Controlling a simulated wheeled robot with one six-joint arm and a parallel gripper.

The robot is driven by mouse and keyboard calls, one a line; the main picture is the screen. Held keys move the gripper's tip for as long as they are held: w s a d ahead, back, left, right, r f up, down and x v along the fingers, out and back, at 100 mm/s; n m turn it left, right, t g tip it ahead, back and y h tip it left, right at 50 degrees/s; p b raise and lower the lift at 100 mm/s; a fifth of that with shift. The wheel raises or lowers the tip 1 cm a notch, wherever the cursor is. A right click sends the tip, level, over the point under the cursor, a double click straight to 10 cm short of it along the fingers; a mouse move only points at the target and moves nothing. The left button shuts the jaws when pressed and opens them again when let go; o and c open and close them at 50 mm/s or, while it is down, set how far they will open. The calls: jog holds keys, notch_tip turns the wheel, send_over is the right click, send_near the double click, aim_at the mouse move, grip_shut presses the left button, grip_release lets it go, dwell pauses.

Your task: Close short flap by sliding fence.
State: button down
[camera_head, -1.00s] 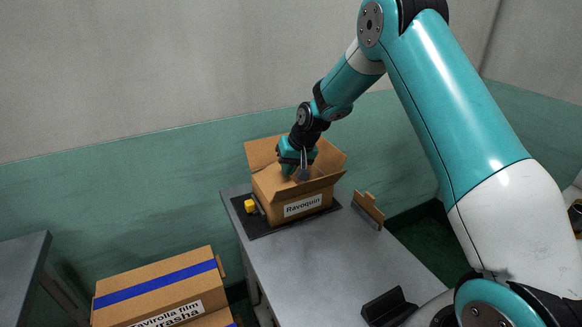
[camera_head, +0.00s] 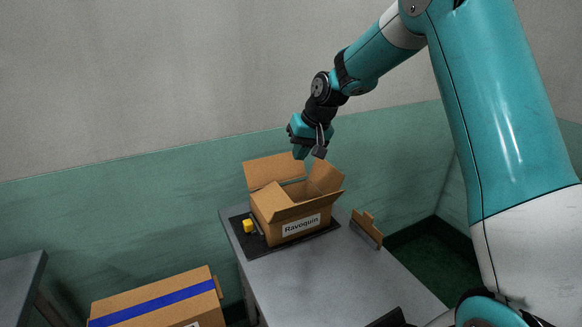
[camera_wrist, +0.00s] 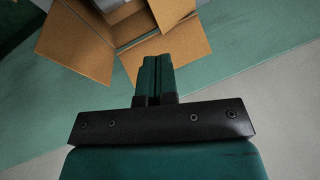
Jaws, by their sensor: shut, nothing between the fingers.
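An open cardboard box (camera_head: 270,230) labelled "Ravoquin" stands on a dark mat (camera_head: 330,225) on the grey table. Its back flap (camera_head: 272,172) leans up and outward, and its right flap (camera_head: 325,178) stands raised. The front flap (camera_head: 305,206) tilts outward; the left flap's angle is unclear. The wrist view shows spread flaps (camera_wrist: 75,45). A small yellow block (camera_head: 248,226) with a grey plate sits against the box's left side; I cannot tell whether it is the fence. My gripper (camera_head: 319,153) is shut and empty above the box's back right; its fingers also show in the wrist view (camera_wrist: 155,72).
A tan upright plate with a grey base (camera_head: 367,229) stands on the table right of the mat. A black bracket (camera_head: 388,319) lies at the table's front. A blue-taped carton (camera_head: 155,295) is at lower left, beside another table (camera_head: 18,275).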

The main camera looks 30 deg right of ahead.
jog(key=n+h+b, duration=0.2)
jog(key=h+b, duration=0.2)
jog(key=b, duration=0.4)
send_near(284, 194)
jog(key=shift+g, duration=0.3)
jog(key=w+f, duration=0.2)
jog(key=f, duration=0.1)
jog(key=w+d+f+p, duration=0.1)
jog(key=f, duration=0.1)
jog(key=shift+d+f, duration=0.2)
jog(key=shift+f, duration=0.5)
jog(key=shift+d+f+y, duration=0.25)
jog(key=shift+f+y, duration=0.15)
jog(key=shift+y, duration=0.2)
